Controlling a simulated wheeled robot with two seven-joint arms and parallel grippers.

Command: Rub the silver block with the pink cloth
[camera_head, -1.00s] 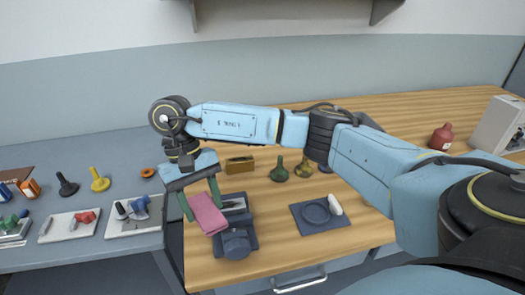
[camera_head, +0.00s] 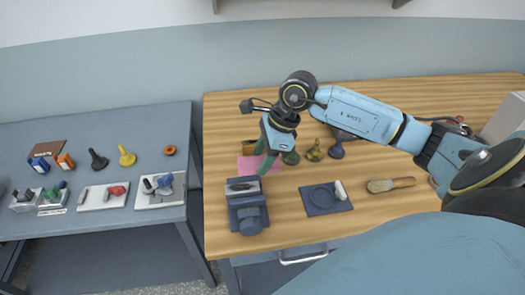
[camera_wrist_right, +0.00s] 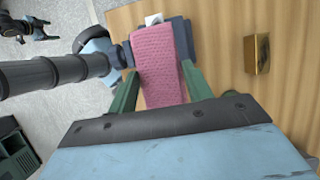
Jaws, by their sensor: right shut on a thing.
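The pink cloth (camera_head: 246,164) is behind the vise in the head view. In the right wrist view the cloth (camera_wrist_right: 160,65) stretches out between my two green fingers. My right gripper (camera_head: 265,163) is shut on the cloth. The silver block (camera_head: 243,186) sits in the dark blue vise (camera_head: 248,212), just in front of the cloth. A small pale part, probably the block (camera_wrist_right: 153,19), shows past the cloth's far end; the cloth hides much of the vise there. I cannot tell whether cloth and block touch. My left gripper is not in view.
A brass block (camera_head: 250,147) stands behind the cloth; it also shows in the wrist view (camera_wrist_right: 258,53). A green bobbin-like piece (camera_head: 291,158) is close to the right gripper.

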